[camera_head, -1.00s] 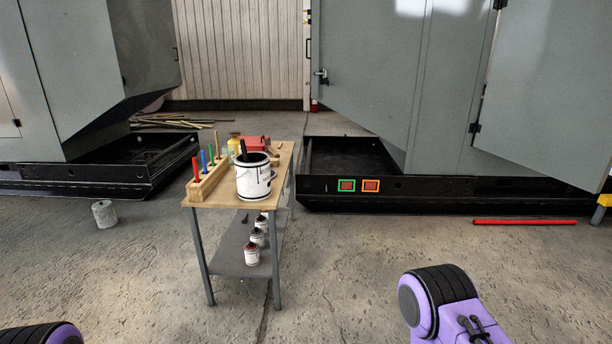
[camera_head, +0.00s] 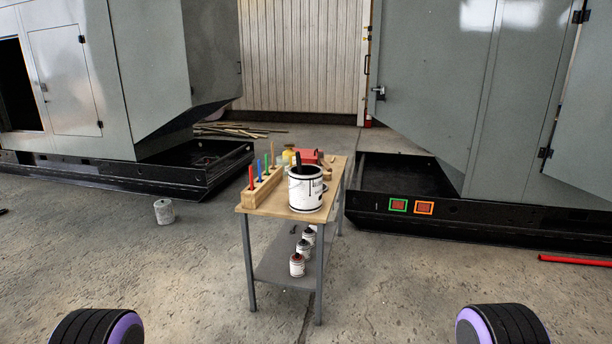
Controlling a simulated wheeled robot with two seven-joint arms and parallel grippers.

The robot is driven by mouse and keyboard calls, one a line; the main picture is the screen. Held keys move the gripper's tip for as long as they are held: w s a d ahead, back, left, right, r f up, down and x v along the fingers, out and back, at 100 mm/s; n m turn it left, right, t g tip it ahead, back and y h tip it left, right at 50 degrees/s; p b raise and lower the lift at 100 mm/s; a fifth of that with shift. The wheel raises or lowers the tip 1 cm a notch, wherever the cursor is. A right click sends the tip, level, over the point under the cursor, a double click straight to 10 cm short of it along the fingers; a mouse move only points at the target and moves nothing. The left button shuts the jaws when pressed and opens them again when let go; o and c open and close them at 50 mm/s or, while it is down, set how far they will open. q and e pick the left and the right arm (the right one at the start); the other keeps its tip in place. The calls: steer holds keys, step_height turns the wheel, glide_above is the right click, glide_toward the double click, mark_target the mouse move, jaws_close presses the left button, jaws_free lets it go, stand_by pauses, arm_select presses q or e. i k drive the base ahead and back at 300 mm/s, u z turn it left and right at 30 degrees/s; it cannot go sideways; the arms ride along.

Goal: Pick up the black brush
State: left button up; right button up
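The black brush (camera_head: 298,160) stands in the white paint bucket (camera_head: 306,190), with its dark handle sticking up above the rim; its lower part is hidden inside. The bucket sits at the front right of the wooden table top (camera_head: 265,205). Only rounded black and purple parts of my two arms show at the bottom edge, left and right, well short of the table. Neither gripper is in view.
A wooden rack (camera_head: 263,188) holds upright red, blue, green and tan handles left of the bucket. A red box (camera_head: 307,156) lies behind. Small cans (camera_head: 297,265) stand on the lower shelf. A loose can (camera_head: 164,211) is on the floor. Floor in front is clear.

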mark_target(297, 156)
steer(key=k, duration=1)
steer(key=u, duration=1.95)
steer(key=i, duration=4.7)
steer(key=u, duration=2.55)
steer(key=k, duration=1.75)
steer(key=z, duration=0.05)
